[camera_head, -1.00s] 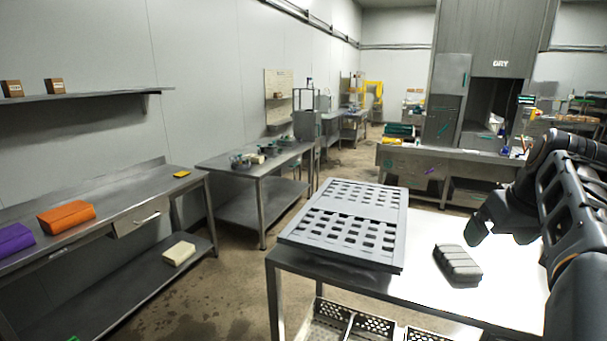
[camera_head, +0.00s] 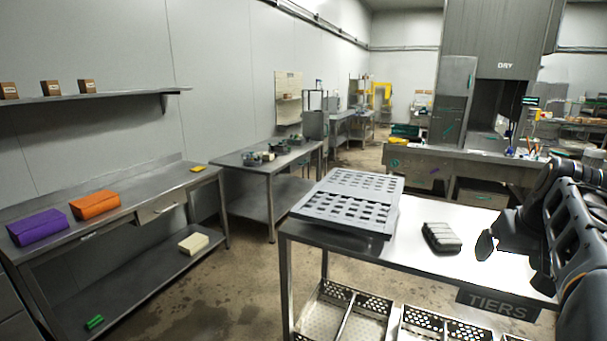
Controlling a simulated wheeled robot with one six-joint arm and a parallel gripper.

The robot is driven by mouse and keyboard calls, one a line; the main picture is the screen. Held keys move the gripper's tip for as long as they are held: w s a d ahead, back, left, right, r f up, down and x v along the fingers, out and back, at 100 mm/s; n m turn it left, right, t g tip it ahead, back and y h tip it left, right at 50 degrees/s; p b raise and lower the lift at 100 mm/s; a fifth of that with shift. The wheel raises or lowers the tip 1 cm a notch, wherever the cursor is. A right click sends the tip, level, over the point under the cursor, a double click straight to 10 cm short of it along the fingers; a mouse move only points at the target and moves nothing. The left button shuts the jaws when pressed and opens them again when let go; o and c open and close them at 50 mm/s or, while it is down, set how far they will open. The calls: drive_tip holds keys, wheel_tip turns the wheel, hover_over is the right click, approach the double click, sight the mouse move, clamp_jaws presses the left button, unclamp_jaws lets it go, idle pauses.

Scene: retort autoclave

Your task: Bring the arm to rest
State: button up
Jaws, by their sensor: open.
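My gripper (camera_head: 512,262) is at the right, over the right part of the steel table (camera_head: 385,252). Its jaws are apart, and I see nothing between them. My dark arm comes in from the right edge and is bent, with the gripper at its left end. A grey slotted tray (camera_head: 350,203) lies on the table's left part.
Perforated bins (camera_head: 345,312) stand under the table, by a TIERS sign (camera_head: 497,304). A wall bench (camera_head: 140,205) at left holds a purple case (camera_head: 38,227) and an orange case (camera_head: 95,204). The floor between bench and table is clear.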

drive_tip(key=s+a+f+n, duration=0.1)
drive_tip(key=s+a+f, duration=0.1)
drive_tip(key=a+f, duration=0.3)
drive_tip(key=s+a+f+n, duration=0.1)
drive_tip(key=s+a+f, duration=0.2)
drive_tip(key=a, duration=0.6)
drive_tip(key=s+a+f+n+y, duration=0.1)
drive_tip(key=s+a+f, duration=0.2)
drive_tip(key=a+f, duration=0.4)
drive_tip(key=shift+s+a+f, duration=0.15)
drive_tip(key=shift+a+f, duration=0.15)
drive_tip(key=shift+f, duration=0.2)
